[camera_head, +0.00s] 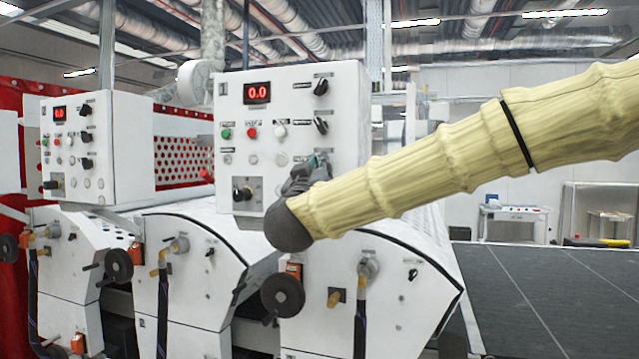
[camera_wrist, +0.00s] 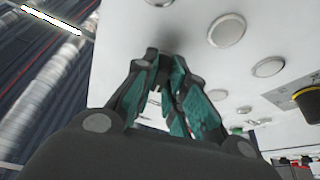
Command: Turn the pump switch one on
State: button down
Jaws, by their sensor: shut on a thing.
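The nearer white control panel (camera_head: 288,110) carries a column of black rotary switches on its right side. The top switch (camera_head: 321,87) and the middle switch (camera_head: 321,125) are in plain view; their labels are too small to read. My gripper (camera_head: 316,164) is at the panel's lower right, where the matching panel on the left has a third switch. In the wrist view my gripper (camera_wrist: 160,76) has its teal-padded fingers close together against the white panel face. It is shut on what appears to be the lowest switch, which the fingers hide. The switch's angle cannot be told.
The nearer panel has a red 0.0 display (camera_head: 257,92), a green button (camera_head: 226,133), a red button (camera_head: 252,132) and a larger black knob (camera_head: 242,194). A similar panel (camera_head: 125,150) stands left. Machine housings with a handwheel (camera_head: 283,295) lie below my gripper.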

jog(key=m+g+h+b, duration=0.1)
jog(key=m+h+b, duration=0.1)
jog(key=m+b, duration=0.1)
jog(key=m+g+h+b, duration=0.1)
jog(key=m+h+b, duration=0.1)
jog(key=m+b, duration=0.2)
jog(key=m+h+b, duration=0.2)
jog(key=m+b, duration=0.1)
jog(key=m, duration=0.2)
jog(key=shift+a+m+g, duration=0.2)
jog(key=shift+m+g, duration=0.2)
jog(key=shift+r, duration=0.1)
jog(key=c, duration=1.5)
grip_release()
jog(key=shift+o, duration=0.2)
jog(key=v, duration=1.2)
jog(key=shift+w+b, duration=0.1)
jog(key=shift+b, duration=0.2)
